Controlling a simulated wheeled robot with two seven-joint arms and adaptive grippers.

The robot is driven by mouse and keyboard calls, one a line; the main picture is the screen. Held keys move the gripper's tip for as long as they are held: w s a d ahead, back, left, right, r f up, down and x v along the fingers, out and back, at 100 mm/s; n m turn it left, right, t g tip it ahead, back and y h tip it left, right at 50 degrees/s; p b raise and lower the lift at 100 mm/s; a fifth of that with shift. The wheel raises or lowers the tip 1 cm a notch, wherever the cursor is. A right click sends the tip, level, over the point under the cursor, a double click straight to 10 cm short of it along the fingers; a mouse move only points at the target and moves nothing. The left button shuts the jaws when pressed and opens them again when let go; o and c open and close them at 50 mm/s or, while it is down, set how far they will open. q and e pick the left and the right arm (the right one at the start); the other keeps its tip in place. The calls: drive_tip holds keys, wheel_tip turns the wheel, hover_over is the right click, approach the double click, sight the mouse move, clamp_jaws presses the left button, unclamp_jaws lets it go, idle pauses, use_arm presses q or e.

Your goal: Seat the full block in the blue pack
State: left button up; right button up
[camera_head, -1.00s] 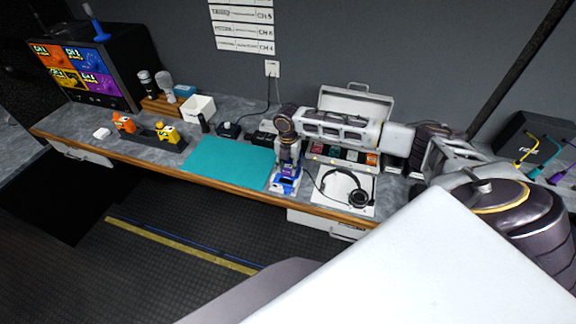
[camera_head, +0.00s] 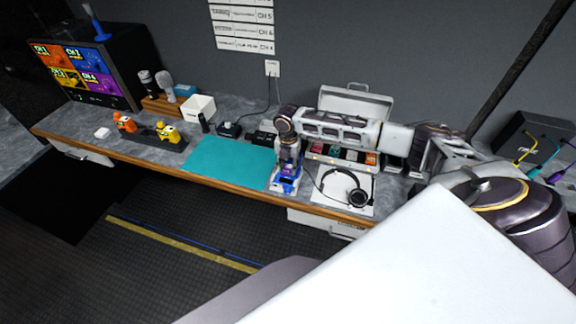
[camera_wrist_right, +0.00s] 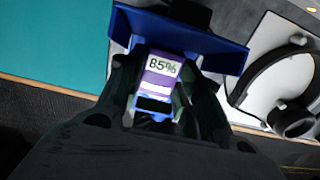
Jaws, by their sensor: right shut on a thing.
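My right gripper (camera_head: 287,169) points down at the front of the bench, just right of the teal mat. In the right wrist view its fingers (camera_wrist_right: 158,100) are shut on a purple and white block (camera_wrist_right: 160,78) marked "85%". The blue pack (camera_head: 284,186) is directly under the gripper on a pale base. In the wrist view the pack's wide blue edge (camera_wrist_right: 225,52) lies just beyond the block. The fingers hide the block's lower end, so I cannot tell how deep it sits in the pack. My left gripper is not in view.
The teal mat (camera_head: 231,163) is clear. Headphones (camera_head: 345,188) lie on a white pad close to the right. Behind are a row of coloured blocks (camera_head: 350,155) and an open silver case (camera_head: 355,103). Orange and yellow clamps (camera_head: 167,132) stand far left.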

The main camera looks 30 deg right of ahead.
sight(288, 169)
drive_tip(key=shift+f, duration=0.75)
idle(1.7)
drive_tip(key=o, duration=0.9)
drive_tip(key=shift+o, duration=0.2)
drive_tip(key=shift+r, duration=0.15)
wheel_tip(288, 169, up, 12)
drive_tip(key=shift+a+f, duration=0.1)
drive_tip(key=shift+f, duration=0.15)
idle(0.7)
